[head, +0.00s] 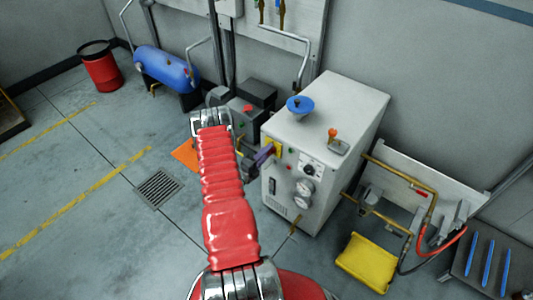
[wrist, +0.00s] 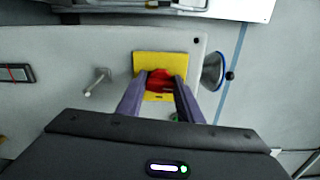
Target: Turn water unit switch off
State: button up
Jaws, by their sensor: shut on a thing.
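The water unit (head: 345,107) is a light grey cabinet right of centre in the head view. On its front is a yellow plate (wrist: 160,61) with a red switch knob (wrist: 159,77) in its middle. In the head view the plate (head: 277,146) is partly covered by my gripper (head: 268,151). My gripper (wrist: 158,88) has purple fingers, one on each side of the red knob, and is shut on it. The fingers hide part of the knob, and any position marking cannot be made out.
A yellow box (head: 367,263) lies at right.

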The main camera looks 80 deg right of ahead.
jog(key=shift+w+f+n, duration=0.1)
jog(key=shift+w+n, duration=0.2)
jog(key=shift+n, duration=0.3)
jog(key=o, duration=0.8)
jog(key=shift+c, duration=0.2)
jog(key=o, duration=0.3)
jog(key=shift+s, duration=0.15)
jog(key=shift+a, duration=0.1)
jog(key=v, duration=1.3)
jog(key=shift+a, duration=0.35)
